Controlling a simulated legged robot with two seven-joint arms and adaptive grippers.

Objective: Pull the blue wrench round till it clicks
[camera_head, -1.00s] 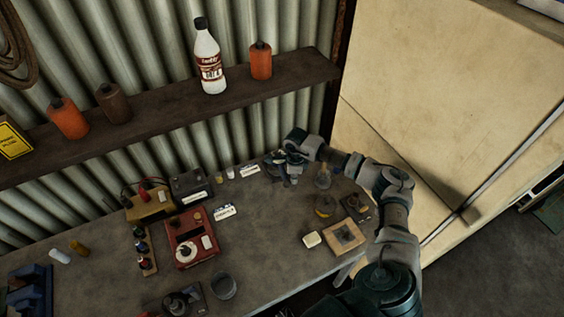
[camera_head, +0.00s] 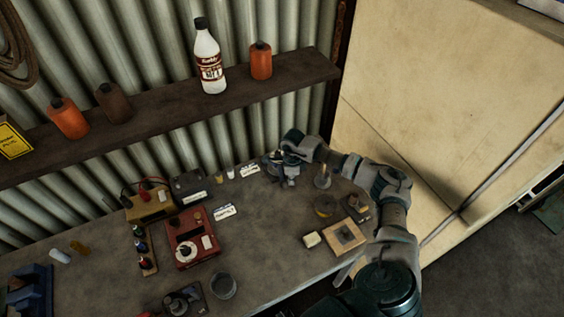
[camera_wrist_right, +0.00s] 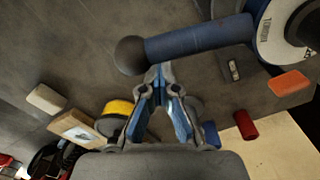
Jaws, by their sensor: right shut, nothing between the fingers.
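The blue wrench (camera_wrist_right: 195,41) shows in the right wrist view as a blue handle with a dark ball at its left end. Its right end meets a round white-faced gauge (camera_wrist_right: 285,30) at the upper right. My right gripper (camera_wrist_right: 159,70) is shut and empty, its blue-padded fingers pointing up at the handle. The tips lie at the handle's lower edge, just right of the ball; I cannot tell whether they touch. In the head view my right gripper (camera_head: 283,171) is at the back right of the bench and largely hides the wrench. My left gripper is out of view.
A red device (camera_head: 190,243) and a cup (camera_head: 222,286) are further left. A shelf (camera_head: 160,115) runs above.

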